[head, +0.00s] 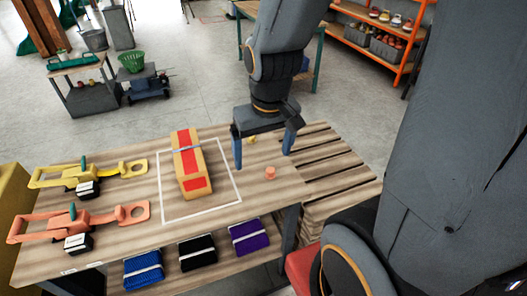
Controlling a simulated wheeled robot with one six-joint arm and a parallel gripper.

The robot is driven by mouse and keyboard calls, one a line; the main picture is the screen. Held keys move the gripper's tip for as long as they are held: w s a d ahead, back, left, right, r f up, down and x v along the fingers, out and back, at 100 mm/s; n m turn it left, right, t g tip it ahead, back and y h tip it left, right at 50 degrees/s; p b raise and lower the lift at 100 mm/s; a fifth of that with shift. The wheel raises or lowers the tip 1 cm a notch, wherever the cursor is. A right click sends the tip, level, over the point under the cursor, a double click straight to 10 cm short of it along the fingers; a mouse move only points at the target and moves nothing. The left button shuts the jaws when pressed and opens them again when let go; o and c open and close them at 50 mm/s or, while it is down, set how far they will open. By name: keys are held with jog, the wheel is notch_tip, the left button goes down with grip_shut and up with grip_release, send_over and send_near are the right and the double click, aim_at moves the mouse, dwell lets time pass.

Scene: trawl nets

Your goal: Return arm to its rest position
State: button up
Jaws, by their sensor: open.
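My gripper (264,150) points down over the right part of the wooden table (120,243). Its two blue-grey fingers are apart, with no object seen held between them. My dark grey arm fills the right side of the head view and comes down from the top middle. A yellow box with a red stripe (191,162) lies inside a white outlined rectangle, left of my gripper. A small orange cylinder (270,173) stands on the table just below the gripper in the picture. A small yellow object (251,140) shows beside the fingers.
A yellow tool (80,177) and an orange tool (75,222) lie at the table's left. Blue (143,270), black (197,252) and purple (249,236) bundles sit on a lower shelf. A slatted pallet (335,180) adjoins the right. An orange rack (385,35) stands behind; open floor lies between.

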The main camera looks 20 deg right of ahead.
jog(key=shift+d, duration=0.1)
notch_tip(320, 180, down, 3)
jog(key=b, duration=0.3)
jog(key=shift+f, duration=0.1)
dwell(0.9)
